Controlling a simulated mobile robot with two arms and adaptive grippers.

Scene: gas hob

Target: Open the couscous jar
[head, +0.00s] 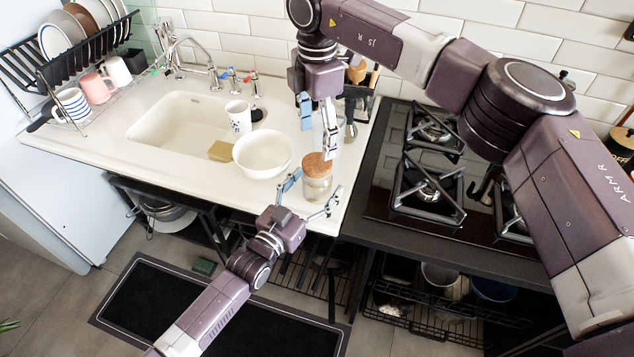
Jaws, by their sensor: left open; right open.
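The couscous jar (317,187) is a small clear glass jar standing on the white counter near its front edge, left of the hob. Its cork lid (317,164) sits on top. My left gripper (312,192) is open, with one finger on each side of the jar; I cannot tell whether they touch it. My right gripper (318,132) points down from above, its fingers just above and behind the cork lid, and is open. The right arm reaches across the hob and hides part of the counter behind the jar.
A white bowl (262,154) stands just left of the jar, with a patterned cup (238,116) and a sponge (221,151) by the sink (176,127). The black gas hob (432,185) is to the right. A moka pot and wooden-topped item stand behind my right gripper.

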